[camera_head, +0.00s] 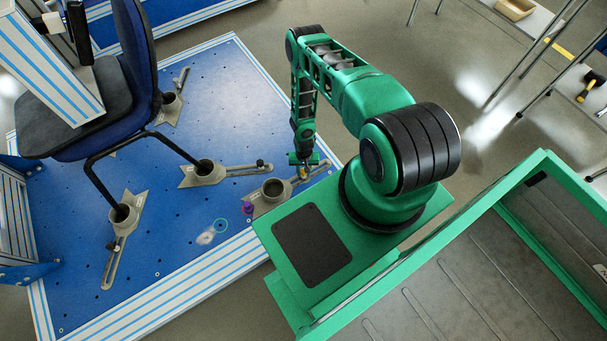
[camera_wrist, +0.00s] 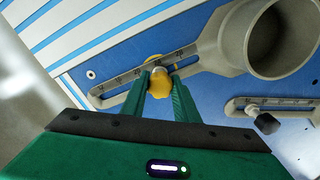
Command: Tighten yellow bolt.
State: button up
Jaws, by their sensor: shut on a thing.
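The yellow bolt (camera_wrist: 158,88) has a rounded knob head and sits at the slot of a grey slotted clamp arm (camera_wrist: 120,78) in the wrist view. My gripper (camera_wrist: 160,82) has its two green fingers on either side of the bolt's head, shut on it. In the head view my gripper (camera_head: 303,166) reaches down to the clamp at the right edge of the blue platform. The bolt shows there only as a small yellow spot (camera_head: 303,173), partly hidden by the gripper.
The clamp's grey cup (camera_wrist: 282,38) stands right of the bolt. A second slotted arm with a black knob (camera_wrist: 267,123) lies nearby. A blue chair (camera_head: 100,100) stands on the platform (camera_head: 180,240), its legs in grey cups. A purple piece (camera_head: 247,209) lies beside the near cup.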

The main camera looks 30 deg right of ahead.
jog(key=m, duration=0.4)
jog(key=o, duration=1.1)
jog(key=shift+c, duration=0.2)
jog(key=n, duration=0.4)
jog(key=n, duration=0.3)
jog(key=shift+n, duration=0.4)
